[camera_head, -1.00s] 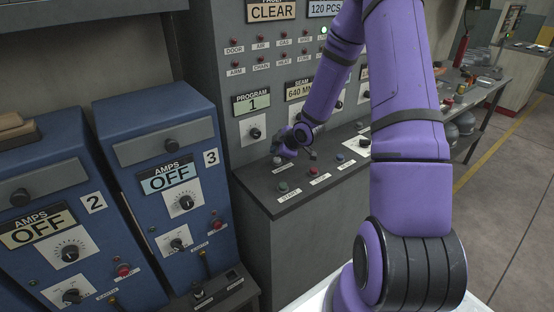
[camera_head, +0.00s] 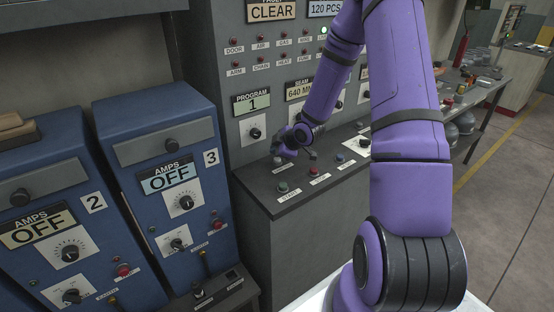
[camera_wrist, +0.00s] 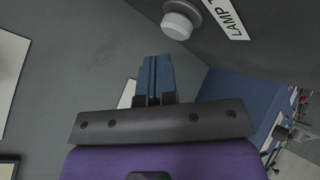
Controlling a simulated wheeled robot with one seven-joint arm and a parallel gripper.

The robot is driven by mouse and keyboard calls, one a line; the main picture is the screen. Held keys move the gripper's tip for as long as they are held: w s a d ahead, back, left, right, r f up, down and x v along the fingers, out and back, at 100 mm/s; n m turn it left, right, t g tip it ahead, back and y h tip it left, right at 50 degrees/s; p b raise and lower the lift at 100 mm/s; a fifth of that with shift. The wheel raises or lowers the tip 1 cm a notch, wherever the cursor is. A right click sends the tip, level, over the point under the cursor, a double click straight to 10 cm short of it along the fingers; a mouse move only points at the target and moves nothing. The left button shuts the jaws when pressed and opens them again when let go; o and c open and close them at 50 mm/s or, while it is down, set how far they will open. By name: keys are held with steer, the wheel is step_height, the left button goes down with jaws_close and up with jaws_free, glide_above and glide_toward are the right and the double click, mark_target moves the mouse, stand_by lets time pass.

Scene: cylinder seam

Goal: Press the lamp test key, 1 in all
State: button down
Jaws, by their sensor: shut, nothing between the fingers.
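The lamp test key is a round white button (camera_wrist: 178,24) on a dark collar, at the top of the wrist view. A partly cut-off label (camera_wrist: 226,17) beside it begins "LAMP T". In the head view the key (camera_head: 277,160) shows small at the back left of the console's sloping desk. My gripper (camera_wrist: 157,76) is shut and empty, its blue fingertips together. In the wrist view a gap shows between the fingertips and the key. In the head view my gripper (camera_head: 283,152) is just above the key, small and partly hidden by my wrist.
A green start button (camera_head: 283,187), a red button (camera_head: 314,171) and a blue button (camera_head: 340,157) sit on the same desk. The upright panel with a program dial (camera_head: 254,133) rises close behind. Blue amps cabinets (camera_head: 155,130) stand to the left. A workbench (camera_head: 485,95) stands at right.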

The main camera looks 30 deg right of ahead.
mark_target(277, 159)
steer(key=shift+f, duration=0.15)
steer(key=shift+f, duration=0.25)
steer(key=shift+f, duration=0.5)
stand_by(0.9)
stand_by(0.4)
steer(key=shift+r, duration=0.9)
steer(key=shift+r, duration=2.55)
